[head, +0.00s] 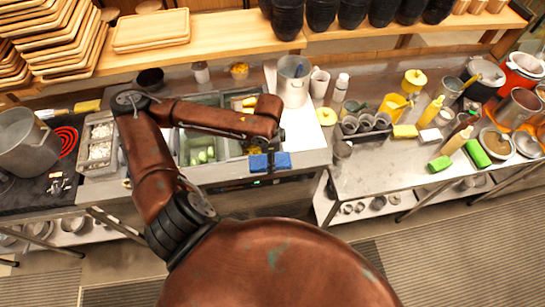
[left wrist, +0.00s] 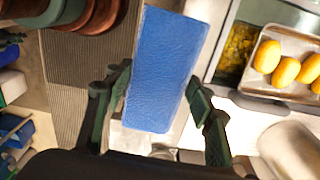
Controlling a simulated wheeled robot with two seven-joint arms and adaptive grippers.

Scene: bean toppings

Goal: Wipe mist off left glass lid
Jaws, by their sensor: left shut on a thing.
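My left arm reaches across the counter, and its gripper (head: 270,165) is at the counter's front edge. It is shut on a blue sponge (head: 258,163). In the left wrist view the sponge (left wrist: 165,65) lies between the two dark fingers of the gripper (left wrist: 157,88). The sunken food bins (head: 203,148), with green pieces inside, are behind and left of the sponge. My arm hides part of them. I cannot clearly make out the left glass lid or any mist on it. My right gripper is not in view.
A tall metal pot (head: 293,82) stands on the counter behind the gripper. A rack of metal cups (head: 365,125) stands on the right counter. The wrist view shows a tray of yellow rounded pieces (left wrist: 285,65) beside a yellow-filled bin (left wrist: 238,45). Floor is open in front.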

